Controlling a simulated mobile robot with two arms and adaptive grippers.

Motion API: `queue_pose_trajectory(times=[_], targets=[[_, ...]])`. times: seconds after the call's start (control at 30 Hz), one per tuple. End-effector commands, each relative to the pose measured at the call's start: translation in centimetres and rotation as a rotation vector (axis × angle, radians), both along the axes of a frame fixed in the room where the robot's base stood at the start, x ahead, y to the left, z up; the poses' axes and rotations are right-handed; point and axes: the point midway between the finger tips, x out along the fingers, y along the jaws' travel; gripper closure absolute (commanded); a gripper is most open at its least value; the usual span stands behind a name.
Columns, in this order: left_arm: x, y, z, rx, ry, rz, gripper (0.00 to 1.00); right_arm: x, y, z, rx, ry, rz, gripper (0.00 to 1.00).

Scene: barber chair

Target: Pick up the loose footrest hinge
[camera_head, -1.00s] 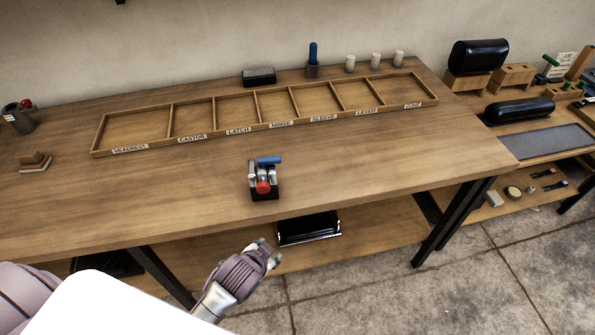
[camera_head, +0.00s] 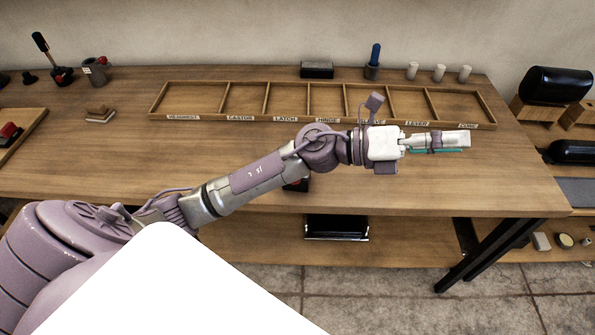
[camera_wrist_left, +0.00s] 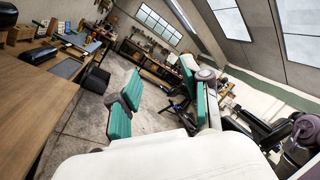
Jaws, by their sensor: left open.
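My left arm reaches across the workbench (camera_head: 440,185) from the left. Its gripper (camera_head: 450,141) is over the right part of the bench, in front of the tray. In the left wrist view the two teal-padded fingers (camera_wrist_left: 157,92) stand wide apart with nothing between them. On the bench a small dark device (camera_head: 296,186) with a bit of red is mostly hidden behind my forearm. I cannot tell whether it is the footrest hinge or holds it. The sectioned wooden tray (camera_head: 245,122) has labelled compartments that look empty where visible. My right gripper is not in view.
A dark block (camera_head: 317,70), a blue-handled tool (camera_head: 375,58) and white cups (camera_head: 439,74) stand behind the tray. Wooden blocks (camera_head: 99,113) lie at the left. A black box (camera_head: 337,228) sits on the lower shelf. The front right bench top is clear.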

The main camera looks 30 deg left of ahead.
Motion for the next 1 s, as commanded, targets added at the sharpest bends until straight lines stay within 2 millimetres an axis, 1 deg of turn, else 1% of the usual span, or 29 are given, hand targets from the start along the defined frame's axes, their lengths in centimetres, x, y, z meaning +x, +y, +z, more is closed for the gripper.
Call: queue_pose_trajectory(times=[0.03, 0.07, 0.13, 0.17, 0.2, 0.27, 0.3, 0.37, 0.4, 0.5, 0.6, 0.7, 0.77, 0.87, 1.0], targets=[[-0.2, -0.4, -1.1, 0.169, -0.100, -0.072, 0.52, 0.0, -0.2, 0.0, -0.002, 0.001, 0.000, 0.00], [-0.4, -0.5, -2.1, 0.274, -0.153, -0.119, 0.52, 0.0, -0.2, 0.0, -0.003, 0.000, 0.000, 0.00], [-0.4, 0.6, -4.9, 0.528, -0.253, -0.219, 0.52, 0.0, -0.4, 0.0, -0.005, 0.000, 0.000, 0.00], [-0.2, 1.5, -6.1, 0.638, -0.285, -0.261, 0.52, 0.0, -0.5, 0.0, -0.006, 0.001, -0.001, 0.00], [0.2, 3.3, -7.7, 0.788, -0.318, -0.311, 0.52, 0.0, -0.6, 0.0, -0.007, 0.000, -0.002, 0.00], [1.0, 6.8, -9.7, 1.013, -0.342, -0.381, 0.52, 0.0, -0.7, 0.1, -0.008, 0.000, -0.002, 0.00], [1.6, 9.7, -10.6, 1.156, -0.340, -0.422, 0.52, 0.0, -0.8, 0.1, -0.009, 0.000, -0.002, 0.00], [2.3, 14.2, -11.3, 1.351, -0.313, -0.474, 0.52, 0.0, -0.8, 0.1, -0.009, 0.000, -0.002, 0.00], [2.7, 17.2, -11.3, 1.466, -0.283, -0.503, 0.52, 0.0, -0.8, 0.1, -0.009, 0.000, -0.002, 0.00], [3.0, 23.5, -10.4, 1.686, -0.186, -0.554, 0.52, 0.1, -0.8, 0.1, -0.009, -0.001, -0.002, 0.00], [2.7, 27.6, -9.3, 1.812, -0.101, -0.585, 0.52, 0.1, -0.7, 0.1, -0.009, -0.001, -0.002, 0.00], [2.5, 29.4, -8.9, 1.866, -0.055, -0.601, 0.52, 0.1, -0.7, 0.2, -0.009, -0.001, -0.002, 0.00], [2.4, 29.7, -9.3, 1.874, -0.044, -0.607, 0.52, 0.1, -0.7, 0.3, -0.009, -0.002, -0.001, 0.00], [2.3, 29.8, -11.0, 1.875, -0.041, -0.612, 0.52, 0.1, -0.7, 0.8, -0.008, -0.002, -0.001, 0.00], [2.2, 29.7, -13.8, 1.872, -0.041, -0.611, 0.52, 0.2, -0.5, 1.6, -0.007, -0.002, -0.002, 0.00]])
